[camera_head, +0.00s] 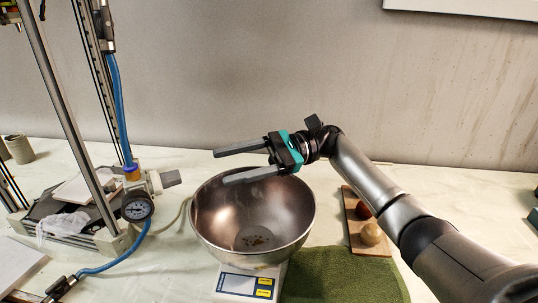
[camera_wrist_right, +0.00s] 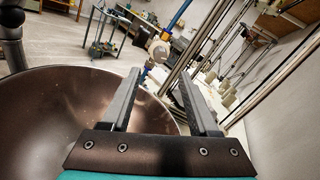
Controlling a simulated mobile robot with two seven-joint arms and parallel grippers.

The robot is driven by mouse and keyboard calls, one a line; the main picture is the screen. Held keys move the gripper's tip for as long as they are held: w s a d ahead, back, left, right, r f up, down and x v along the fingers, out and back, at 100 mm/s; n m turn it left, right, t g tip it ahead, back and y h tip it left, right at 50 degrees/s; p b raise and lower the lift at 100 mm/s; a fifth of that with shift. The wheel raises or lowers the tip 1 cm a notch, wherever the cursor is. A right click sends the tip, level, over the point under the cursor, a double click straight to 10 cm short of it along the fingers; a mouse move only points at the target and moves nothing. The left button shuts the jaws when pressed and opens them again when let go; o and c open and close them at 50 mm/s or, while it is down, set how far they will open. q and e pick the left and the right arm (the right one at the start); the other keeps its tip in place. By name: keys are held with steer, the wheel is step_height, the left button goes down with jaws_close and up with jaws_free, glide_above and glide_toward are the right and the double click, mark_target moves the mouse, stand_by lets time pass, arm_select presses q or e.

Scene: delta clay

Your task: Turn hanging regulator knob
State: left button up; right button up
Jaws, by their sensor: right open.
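The regulator hangs on a blue hose at the left of the head view, with a round dial gauge (camera_head: 137,207) and a grey knob (camera_head: 170,179) sticking out to the right. My right gripper (camera_head: 219,167) is open and empty. Its two fingers point left toward the knob, with a gap between the fingertips and the knob. In the right wrist view the open fingers (camera_wrist_right: 158,80) frame the regulator (camera_wrist_right: 160,48), small and beyond the tips; its knob is hard to make out there. My left gripper is not in view.
A steel bowl (camera_head: 205,215) on a scale (camera_head: 243,283) stands below my right gripper. A metal frame (camera_head: 62,100) rises at the left, beside the regulator. A wooden board (camera_head: 353,222) with two round things and a green cloth (camera_head: 340,277) lie right of the bowl.

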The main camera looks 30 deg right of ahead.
steer(key=d, duration=0.7)
steer(key=shift+d, duration=0.25)
steer(key=shift+s+a+f, duration=0.1)
steer(key=shift+s, duration=0.05)
